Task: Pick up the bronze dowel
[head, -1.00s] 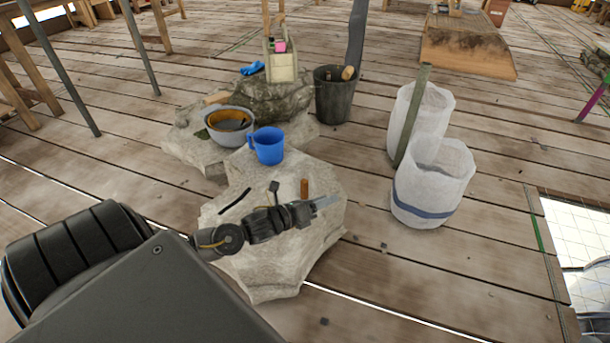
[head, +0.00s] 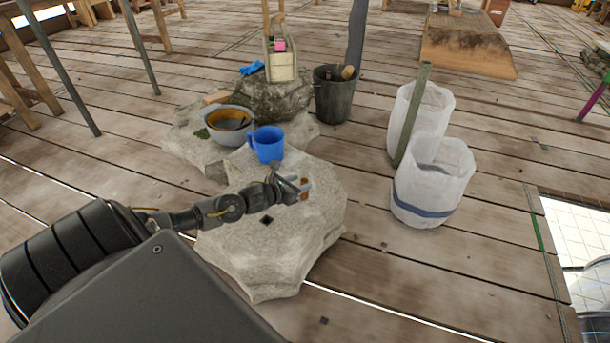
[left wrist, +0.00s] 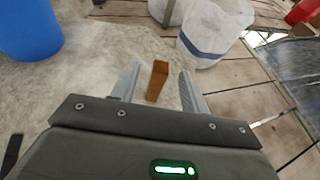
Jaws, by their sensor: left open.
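My left gripper (head: 299,188) is open around the dowel, with one finger on each side. In the left wrist view gaps show between the dowel and both fingers of the gripper (left wrist: 161,84). In the head view the gripper partly hides the dowel. My right gripper is not in view.
A blue mug (head: 269,146) stands on the stone behind the gripper. A grey bowl (head: 215,136) and a dark bucket (head: 334,103) are farther back. White sacks (head: 432,190) stand on the plank floor to the right. A small black square (head: 267,220) lies on the stone.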

